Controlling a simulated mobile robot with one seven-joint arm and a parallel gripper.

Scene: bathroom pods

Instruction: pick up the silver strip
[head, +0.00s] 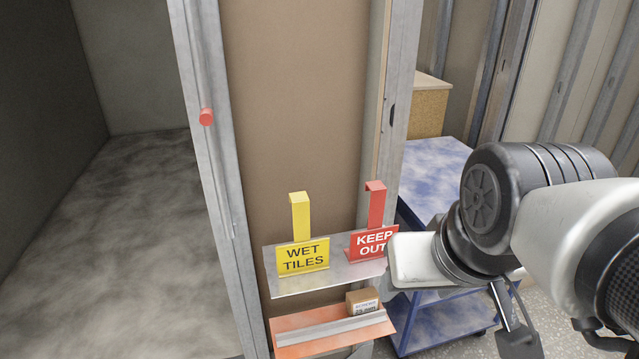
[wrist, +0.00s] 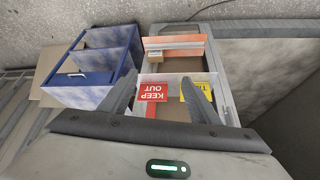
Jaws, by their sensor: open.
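The silver strip (head: 330,327) looks like a long, thin, light grey bar lying lengthwise on the lower orange shelf (head: 292,351). In the head view my arm is at the right and the fingers cannot be made out.
A metal shelf (head: 315,281) above the orange one holds a yellow WET TILES sign (head: 303,257) and a red KEEP OUT sign (head: 371,243). A small cardboard box (head: 363,302) stands on the orange shelf behind the strip. A blue cart (head: 435,170) is at the right; a red peg (head: 206,117) sticks out at the left.

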